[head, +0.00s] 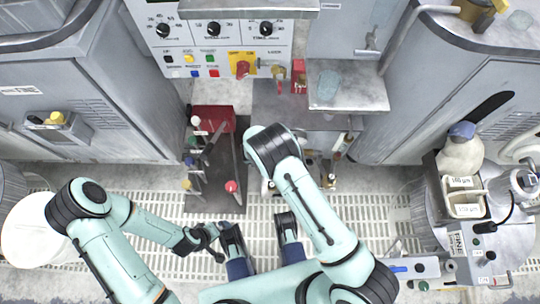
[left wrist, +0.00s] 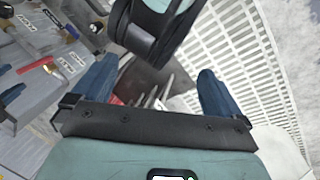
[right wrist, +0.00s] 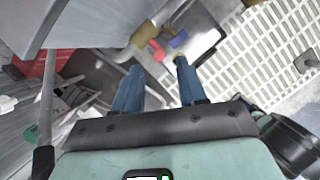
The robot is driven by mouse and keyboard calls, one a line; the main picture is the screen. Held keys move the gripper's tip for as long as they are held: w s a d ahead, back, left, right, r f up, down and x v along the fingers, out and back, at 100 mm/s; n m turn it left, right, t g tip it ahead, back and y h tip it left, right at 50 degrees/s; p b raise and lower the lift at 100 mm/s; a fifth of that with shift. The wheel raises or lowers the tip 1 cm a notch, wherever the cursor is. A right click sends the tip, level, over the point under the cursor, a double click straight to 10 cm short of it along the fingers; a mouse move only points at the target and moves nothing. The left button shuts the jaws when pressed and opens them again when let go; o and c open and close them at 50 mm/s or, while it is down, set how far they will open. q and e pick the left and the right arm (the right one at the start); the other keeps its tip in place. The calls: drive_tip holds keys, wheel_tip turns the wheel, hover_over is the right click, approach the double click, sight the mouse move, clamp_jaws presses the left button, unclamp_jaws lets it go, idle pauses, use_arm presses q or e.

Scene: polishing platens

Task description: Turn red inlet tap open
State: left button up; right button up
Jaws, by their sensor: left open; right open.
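A small red tap handle (right wrist: 156,49) shows in the right wrist view beside a brass-coloured pipe body (right wrist: 142,36); it looks like the red inlet tap. A blue handle (right wrist: 179,39) is just right of it. My right gripper (right wrist: 156,68) is open and empty, with the red handle ahead, beyond the gap between its fingers. I see no contact. My left gripper (left wrist: 152,82) is open and empty, away from the tap, low left of centre in the head view. The red handle's angle is unclear.
A dark tray (head: 212,188) with several coloured-topped rods and a red box (head: 215,119) stands left of my right arm. A control panel (head: 215,50) is behind. A round cart (head: 480,220) with bottle and containers is at right. The grated floor (head: 375,215) is open in front.

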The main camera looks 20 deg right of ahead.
use_arm(q)
drive_tip(key=shift+t+y, duration=0.3)
drive_tip(key=shift+t, duration=0.3)
drive_tip(key=w+f, duration=0.1)
drive_tip(key=w+a+b, duration=0.1)
drive_tip(key=w+a+f+b, duration=0.1)
drive_tip(key=w, duration=0.1)
drive_tip(key=shift+f, duration=0.35)
use_arm(e)
drive_tip(key=x, duration=0.8)
drive_tip(key=shift+w+f, duration=0.1)
drive_tip(key=shift+c, duration=0.3)
use_arm(q)
drive_tip(key=shift+s, duration=0.1)
use_arm(e)
clamp_jaws()
